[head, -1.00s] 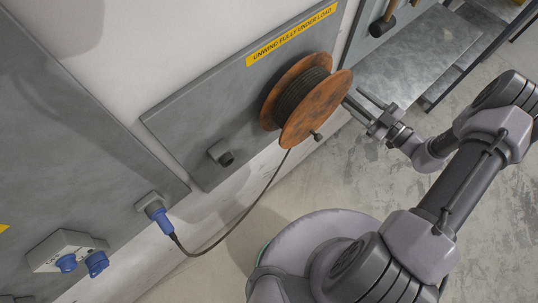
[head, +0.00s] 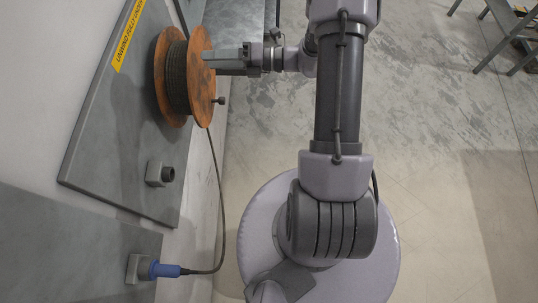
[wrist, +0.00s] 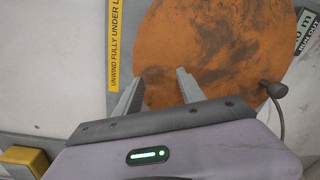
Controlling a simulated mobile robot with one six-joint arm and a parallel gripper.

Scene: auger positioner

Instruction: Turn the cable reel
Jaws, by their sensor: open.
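The cable reel (head: 176,80) has two orange flanges with dark cable wound between them and is mounted on a grey wall panel. In the wrist view its worn orange face (wrist: 215,45) fills the upper middle. A small dark crank knob (head: 219,100) sticks out from the face near its rim; it also shows at the right in the wrist view (wrist: 274,89). My gripper (head: 212,62) is open in front of the face, left of the knob in the wrist view. Its fingers (wrist: 158,85) point at the face with nothing between them. I cannot tell whether they touch it.
The cable (head: 221,205) hangs from the reel to a blue plug (head: 165,270) in a socket below. A grey block with a dark round end (head: 160,174) projects from the panel. A yellow label (head: 128,35) sits beside the reel.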

